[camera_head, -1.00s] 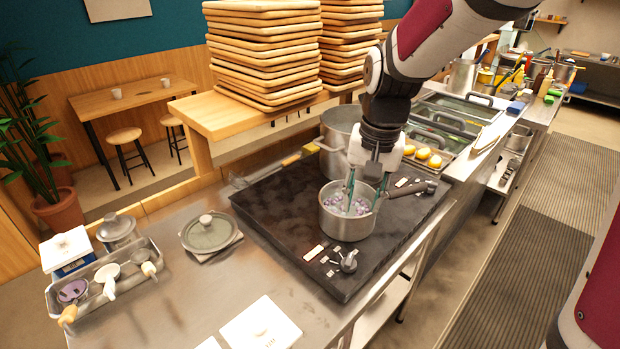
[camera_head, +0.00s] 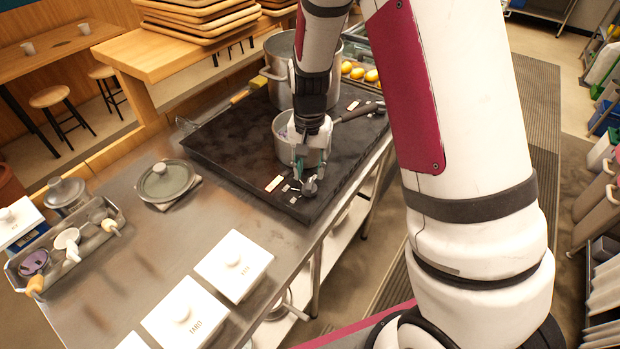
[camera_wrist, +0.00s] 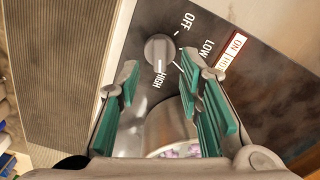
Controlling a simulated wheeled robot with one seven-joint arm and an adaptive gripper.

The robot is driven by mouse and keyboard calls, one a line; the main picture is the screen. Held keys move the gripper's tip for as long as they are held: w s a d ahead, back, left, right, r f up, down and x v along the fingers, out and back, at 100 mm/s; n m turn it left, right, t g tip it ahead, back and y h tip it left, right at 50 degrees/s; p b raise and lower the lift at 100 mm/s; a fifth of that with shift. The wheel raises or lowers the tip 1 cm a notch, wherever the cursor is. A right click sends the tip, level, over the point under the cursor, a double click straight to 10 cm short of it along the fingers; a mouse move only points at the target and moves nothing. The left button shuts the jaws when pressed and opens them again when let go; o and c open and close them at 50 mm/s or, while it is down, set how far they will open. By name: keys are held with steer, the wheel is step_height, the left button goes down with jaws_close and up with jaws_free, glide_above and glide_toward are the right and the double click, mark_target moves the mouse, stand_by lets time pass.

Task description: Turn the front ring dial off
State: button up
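The dial (camera_head: 309,186) also shows in the head view at the stove's front corner, just below my gripper. My gripper (camera_head: 307,172) points down beside the pot. In the wrist view my gripper (camera_wrist: 160,82) has its two green fingers apart with nothing between the tips. The dial appears just beyond the tips; I cannot tell whether they touch it.
A small pot (camera_head: 283,150) with purple contents stands on the front ring, close to my gripper. A large pot (camera_head: 278,75) stands behind it. The black stove (camera_head: 225,140) sits on a steel counter (camera_head: 125,220) with white boxes (camera_head: 234,265) and a lid (camera_head: 166,181).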

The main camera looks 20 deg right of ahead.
mark_target(309, 183)
steer(key=shift+f, duration=2.2)
jaws_close()
